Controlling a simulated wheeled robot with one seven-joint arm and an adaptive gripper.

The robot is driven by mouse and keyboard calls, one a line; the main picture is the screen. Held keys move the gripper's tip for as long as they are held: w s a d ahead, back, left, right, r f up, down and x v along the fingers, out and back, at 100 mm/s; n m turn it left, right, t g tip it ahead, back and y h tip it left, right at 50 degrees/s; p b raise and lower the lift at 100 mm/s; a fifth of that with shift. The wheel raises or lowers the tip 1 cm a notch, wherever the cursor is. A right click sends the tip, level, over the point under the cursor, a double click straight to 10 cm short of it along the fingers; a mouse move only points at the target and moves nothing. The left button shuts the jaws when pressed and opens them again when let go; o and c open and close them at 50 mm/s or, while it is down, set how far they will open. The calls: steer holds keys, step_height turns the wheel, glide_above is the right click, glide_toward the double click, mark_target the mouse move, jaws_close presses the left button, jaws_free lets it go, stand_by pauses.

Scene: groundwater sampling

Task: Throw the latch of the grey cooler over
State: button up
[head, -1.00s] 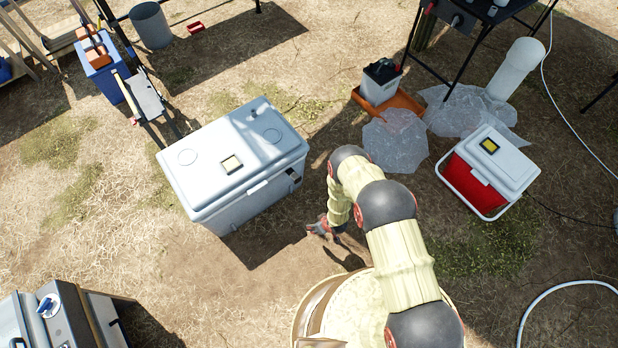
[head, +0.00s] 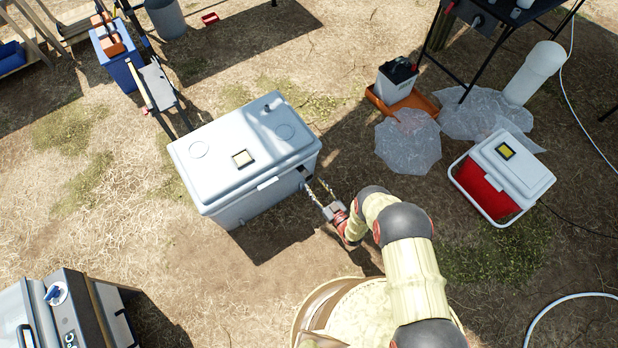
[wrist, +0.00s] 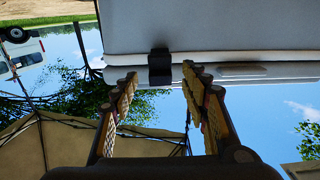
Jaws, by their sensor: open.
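The grey cooler (head: 225,165) stands on the dry ground left of my arm, its pale lid closed. Its grey wall and lid edge fill the upper part of the wrist view (wrist: 215,30). The small dark latch (wrist: 160,66) sits across the lid seam. In the head view the latch (head: 305,172) is a dark spot near the cooler's right corner, partly hidden. My gripper (head: 315,185) is open beside that corner, pointing at the latch. In the wrist view the fingertips of my gripper (wrist: 160,74) stand on either side of the latch; I cannot tell whether they touch it.
A red cooler with a white lid (head: 510,160) stands at the right. Clear plastic sheets (head: 408,142) and an orange tray (head: 425,103) lie behind my arm. A blue crate (head: 120,70) is at the back left. Ground left of the grey cooler is clear.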

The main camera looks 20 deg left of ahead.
mark_target(308, 177)
steer(key=b+x, duration=0.1)
steer(key=x, duration=0.4)
steer(key=shift+w+a+b, duration=0.25)
steer(key=shift+b, duration=0.05)
steer(key=shift+c, duration=1.3)
jaws_close()
